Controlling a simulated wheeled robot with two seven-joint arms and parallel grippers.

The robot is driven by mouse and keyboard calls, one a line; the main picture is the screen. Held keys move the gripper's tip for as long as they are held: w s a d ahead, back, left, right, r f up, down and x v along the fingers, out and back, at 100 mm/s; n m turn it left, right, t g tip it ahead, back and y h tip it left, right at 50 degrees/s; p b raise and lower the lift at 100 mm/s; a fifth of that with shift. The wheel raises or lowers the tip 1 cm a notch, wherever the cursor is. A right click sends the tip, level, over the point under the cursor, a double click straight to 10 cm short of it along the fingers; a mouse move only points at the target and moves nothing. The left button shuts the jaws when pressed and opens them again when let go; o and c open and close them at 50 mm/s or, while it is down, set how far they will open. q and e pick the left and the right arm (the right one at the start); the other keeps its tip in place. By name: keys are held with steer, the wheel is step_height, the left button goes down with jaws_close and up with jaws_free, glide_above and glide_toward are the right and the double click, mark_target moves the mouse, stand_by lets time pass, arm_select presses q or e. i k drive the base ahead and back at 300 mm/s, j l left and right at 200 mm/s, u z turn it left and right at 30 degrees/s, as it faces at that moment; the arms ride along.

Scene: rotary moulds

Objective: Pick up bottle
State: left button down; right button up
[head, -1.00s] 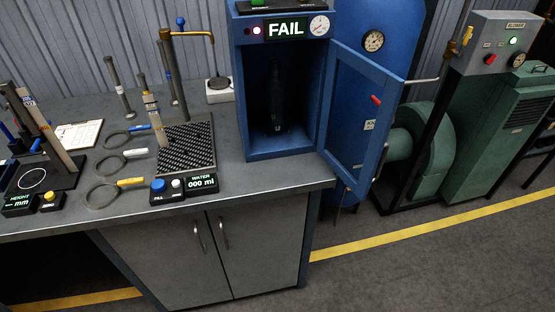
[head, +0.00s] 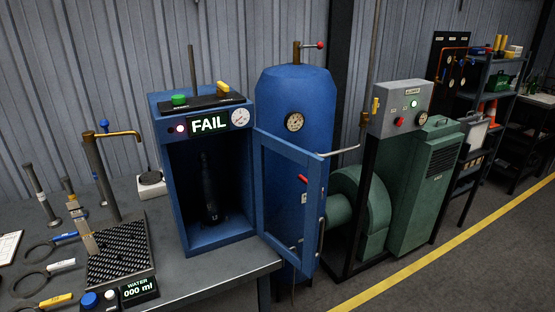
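A dark bottle (head: 209,188) stands upright inside the blue test cabinet (head: 166,190) on the workbench. It is dim in there and the bottle's outline is hard to make out against the dark interior. The cabinet door (head: 284,200) hangs open to the right. A lit display (head: 208,124) above the opening reads FAIL, with a red lamp beside it. Neither of my grippers shows in the head view.
A tap (head: 118,134) stands over a black grated tray (head: 120,250) left of the cabinet. Ring gauges (head: 40,276) lie on the bench (head: 210,272). A blue tank (head: 296,85) and green blower (head: 424,185) stand to the right. Floor is clear past the yellow line.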

mark_target(206, 178)
steer(key=u, duration=0.35)
steer(key=i+l+u, duration=0.1)
steer(key=u, duration=0.25)
steer(key=l+u, duration=0.15)
steer(key=u, duration=0.2)
steer(key=i+l+u, duration=0.1)
steer(key=l+u, duration=0.3)
steer(key=l, duration=0.35)
steer(key=l+u, duration=0.35)
steer(key=l, duration=1.55)
steer(key=u, duration=0.05)
